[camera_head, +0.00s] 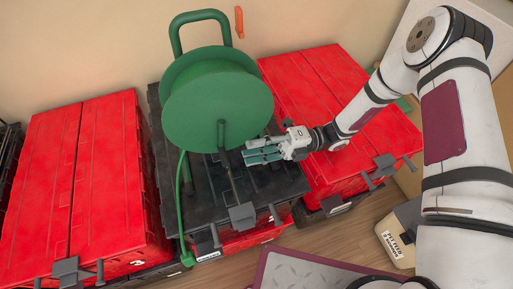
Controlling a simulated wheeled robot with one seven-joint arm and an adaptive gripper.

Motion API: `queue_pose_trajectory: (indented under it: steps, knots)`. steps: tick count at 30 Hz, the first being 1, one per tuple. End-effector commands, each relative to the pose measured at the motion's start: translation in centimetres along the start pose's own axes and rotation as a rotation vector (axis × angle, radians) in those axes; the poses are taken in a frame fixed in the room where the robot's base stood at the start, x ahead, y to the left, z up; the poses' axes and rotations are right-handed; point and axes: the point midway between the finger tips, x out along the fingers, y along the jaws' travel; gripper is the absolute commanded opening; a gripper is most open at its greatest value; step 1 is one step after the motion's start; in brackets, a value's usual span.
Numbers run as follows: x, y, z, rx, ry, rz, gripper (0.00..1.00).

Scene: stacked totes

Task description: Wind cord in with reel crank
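A green cord reel (215,105) with a round drum and a green top handle stands on a black tote lid (165,165). A dark grey crank (221,135) shows on the reel's front face. A green cord (179,205) leaves the drum's left side and hangs over the tote's front edge to a small green end (187,259). My gripper (250,156) is just right of the crank, in front of the drum's lower right edge. Its two teal fingers point left, look parted and hold nothing that I can see. Whether they touch the crank is unclear.
Red-lidded totes stand left (60,165) and right (310,95) of the black one. An orange object (239,22) hangs on the wall above. A labelled beige box (393,247) is on the wooden floor at lower right. My arm covers the right side.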

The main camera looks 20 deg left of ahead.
Motion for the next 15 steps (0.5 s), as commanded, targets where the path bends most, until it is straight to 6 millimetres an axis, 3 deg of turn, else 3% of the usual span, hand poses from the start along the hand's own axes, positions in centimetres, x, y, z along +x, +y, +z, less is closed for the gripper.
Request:
queue_pose_trajectory:
  steps: [5, 15]
  knots:
    - [-1.3, 0.0, 0.1, -0.001, -0.004, -0.001, 0.36]
    - [-7.9, -0.1, 0.0, -0.001, -0.003, -0.002, 0.36]
